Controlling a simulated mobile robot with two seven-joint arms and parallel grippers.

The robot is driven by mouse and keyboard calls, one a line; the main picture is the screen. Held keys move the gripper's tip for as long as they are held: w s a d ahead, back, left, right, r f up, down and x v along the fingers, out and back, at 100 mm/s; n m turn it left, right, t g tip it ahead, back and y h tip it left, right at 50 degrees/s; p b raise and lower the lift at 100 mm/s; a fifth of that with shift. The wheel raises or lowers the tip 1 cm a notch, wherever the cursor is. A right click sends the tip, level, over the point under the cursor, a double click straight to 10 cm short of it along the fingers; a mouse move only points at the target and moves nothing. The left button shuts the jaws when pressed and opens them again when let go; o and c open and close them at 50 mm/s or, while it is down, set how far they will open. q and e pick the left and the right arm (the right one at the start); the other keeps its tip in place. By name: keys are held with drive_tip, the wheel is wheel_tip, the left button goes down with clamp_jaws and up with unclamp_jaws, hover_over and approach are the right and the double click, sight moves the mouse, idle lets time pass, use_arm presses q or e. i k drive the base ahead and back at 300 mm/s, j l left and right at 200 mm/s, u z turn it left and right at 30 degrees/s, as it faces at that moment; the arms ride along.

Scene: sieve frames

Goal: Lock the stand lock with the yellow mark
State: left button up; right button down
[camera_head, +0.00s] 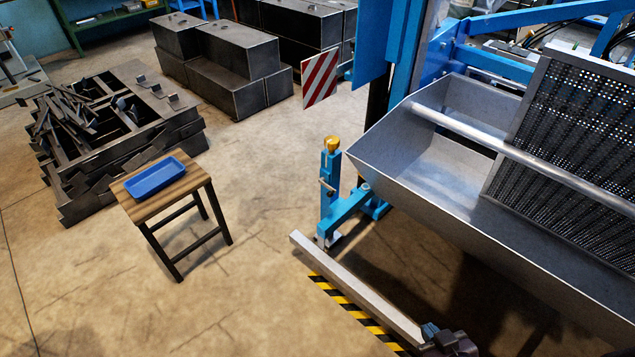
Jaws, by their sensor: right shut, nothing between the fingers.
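A blue stand (331,190) stands on the floor in the middle of the view, beside the metal trough. A yellow knob-like mark (332,144) sits on its top. A small pale lever or pin (326,187) shows on its side; whether it is locked I cannot tell. My right gripper (430,331) is at the bottom edge, right of centre, shut and empty. It is near the front end of a pale metal bar (355,287), well in front of the stand; whether it touches the bar I cannot tell. My left gripper is out of view.
A large metal trough (400,165) with a perforated screen (575,150) fills the right. A wooden stool (203,182) with a blue tray (155,176) stands left. A red-striped panel (320,78) hangs behind the stand. Floor between stool and stand is clear.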

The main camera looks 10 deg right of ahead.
sight(323, 180)
drive_tip(key=i+j, duration=0.2)
drive_tip(key=j, duration=0.15)
drive_tip(key=i+j+z, duration=0.1)
drive_tip(key=i+j, duration=0.15)
drive_tip(key=j, duration=0.15)
drive_tip(key=i+j, duration=0.2)
drive_tip(key=j, duration=0.2)
drive_tip(key=i+j, duration=0.2)
drive_tip(key=j, duration=0.15)
drive_tip(key=i+z, duration=0.05)
